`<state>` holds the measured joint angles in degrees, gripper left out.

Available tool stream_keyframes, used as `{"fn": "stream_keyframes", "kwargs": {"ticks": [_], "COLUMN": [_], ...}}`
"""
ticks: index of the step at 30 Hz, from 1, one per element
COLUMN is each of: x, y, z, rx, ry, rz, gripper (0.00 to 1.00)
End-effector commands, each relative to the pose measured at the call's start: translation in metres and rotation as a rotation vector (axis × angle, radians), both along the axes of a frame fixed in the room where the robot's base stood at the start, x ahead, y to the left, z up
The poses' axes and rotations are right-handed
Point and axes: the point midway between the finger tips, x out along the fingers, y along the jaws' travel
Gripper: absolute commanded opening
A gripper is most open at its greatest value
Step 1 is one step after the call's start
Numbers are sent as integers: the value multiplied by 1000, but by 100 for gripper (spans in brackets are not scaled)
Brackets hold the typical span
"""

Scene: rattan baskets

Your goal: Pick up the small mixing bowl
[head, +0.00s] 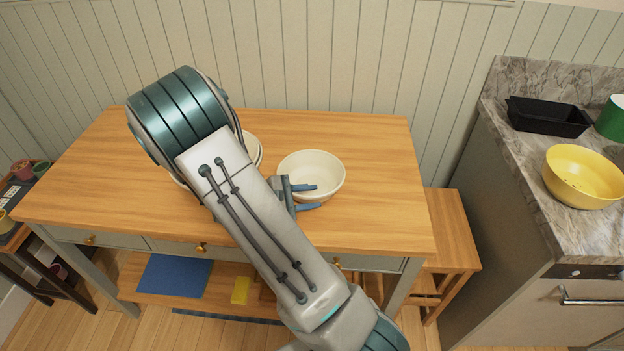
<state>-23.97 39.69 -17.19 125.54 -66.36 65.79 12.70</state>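A cream-white bowl (325,172) sits upright on the wooden table, right of my arm. A second cream-white bowl (257,150) stands to its left, mostly hidden behind my arm, so I cannot compare their sizes. My gripper (312,197) is at the near left side of the right-hand bowl, with its two fingers apart and pointing right. The upper finger overlaps the bowl in the picture and the lower one shows by its near wall. I cannot tell whether they touch the bowl or whether its wall is between them.
The wooden table (385,215) is clear at its right and left. A wooden bench (455,235) stands at its right. The marble counter (560,220) holds a yellow bowl (580,178), a black pan (548,116) and a green container (612,120). A low dark shelf stands at far left.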

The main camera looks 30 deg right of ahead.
Motion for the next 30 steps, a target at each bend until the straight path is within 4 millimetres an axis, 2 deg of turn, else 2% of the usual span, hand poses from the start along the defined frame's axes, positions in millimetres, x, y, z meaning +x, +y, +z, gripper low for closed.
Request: {"fn": "stream_keyframes", "kwargs": {"ticks": [1, 5, 13, 16, 17, 30], "x": [-1, -2, -1, -1, -1, -2], "y": [-9, -21, -23, -23, -23, -23], "z": [-1, -6, -8, -8, -8, -9], "rx": [-2, -1, 1, 1, 1, 1], "ry": [2, 2, 0, 0, 0, 1], "rz": [-3, -1, 1, 1, 1, 0], "gripper": [31, 31, 31, 3, 0, 0]}}
